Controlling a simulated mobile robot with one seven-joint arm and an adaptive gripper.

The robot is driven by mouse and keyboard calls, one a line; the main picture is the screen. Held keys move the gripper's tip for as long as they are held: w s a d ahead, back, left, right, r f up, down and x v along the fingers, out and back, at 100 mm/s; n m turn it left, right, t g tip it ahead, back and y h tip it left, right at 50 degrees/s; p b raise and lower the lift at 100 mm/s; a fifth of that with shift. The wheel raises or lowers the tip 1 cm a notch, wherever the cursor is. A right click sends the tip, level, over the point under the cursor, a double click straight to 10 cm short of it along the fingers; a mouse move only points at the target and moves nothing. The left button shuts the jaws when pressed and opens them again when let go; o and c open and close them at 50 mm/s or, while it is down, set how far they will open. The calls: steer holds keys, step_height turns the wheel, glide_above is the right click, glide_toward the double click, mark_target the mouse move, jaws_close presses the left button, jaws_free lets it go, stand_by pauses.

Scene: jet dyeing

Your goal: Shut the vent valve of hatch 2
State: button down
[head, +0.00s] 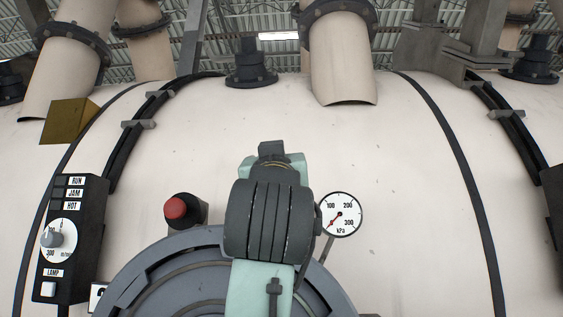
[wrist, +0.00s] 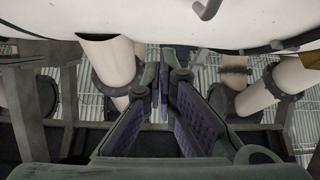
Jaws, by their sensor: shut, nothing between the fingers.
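A round grey hatch (head: 180,268) is at the bottom of the head view, set in the large cream vessel (head: 420,200). My arm covers its middle and right part. A white plate at its left edge is mostly cut off, so its number cannot be read. A red knob on a dark stub (head: 176,208) sits just above the hatch. I cannot identify the vent valve for sure. In the wrist view, a bent grey rod (wrist: 208,10) shows at the top edge against the cream surface. My gripper (wrist: 163,85) is shut and empty, apart from that rod.
A round kPa gauge (head: 341,214) stands right of my arm, its red needle pointing lower left. A black control box (head: 70,240) with a dial is at left. Pipes (wrist: 110,70) and dark frame beams (wrist: 70,95) lie beyond my gripper in the wrist view.

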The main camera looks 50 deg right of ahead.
steer(key=w+f+b+v, duration=0.1)
steer(key=b+v, duration=0.1)
steer(key=v, duration=0.5)
steer(key=shift+s+f, duration=0.1)
